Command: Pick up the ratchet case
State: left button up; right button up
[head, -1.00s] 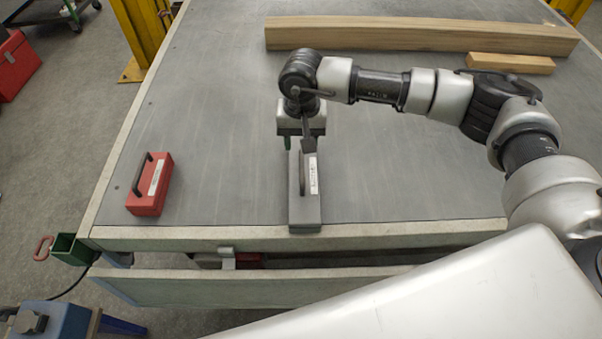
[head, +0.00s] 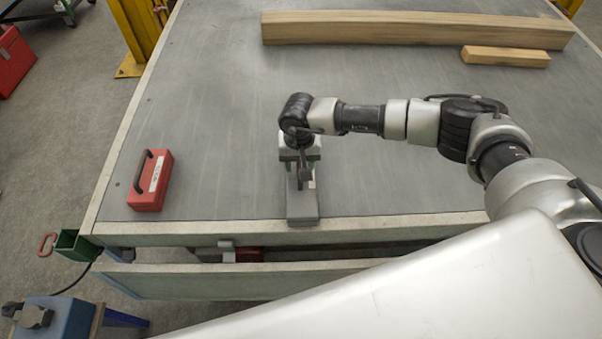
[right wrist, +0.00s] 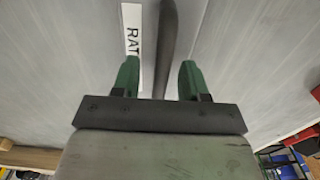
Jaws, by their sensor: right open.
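The ratchet case is a grey box (head: 303,208) lying on the workbench near its front edge, with a dark handle on top. In the right wrist view a white label reading "RAT" (right wrist: 133,45) and the dark handle (right wrist: 169,40) show. My right gripper (head: 300,168) is over the far part of the case, pointing down. Its green fingers (right wrist: 157,80) are open, one on each side of the handle's line. Whether they touch the handle is not clear. My left gripper is not in view.
A red case (head: 152,182) with a black handle lies on the bench (head: 225,150) at the left. A long wooden beam (head: 410,29) and a short wood block (head: 506,57) lie at the back. The bench between is clear. An open drawer shows below the front edge.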

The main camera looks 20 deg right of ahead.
grip_shut()
jog(key=shift+r, duration=0.15)
dwell(1.2)
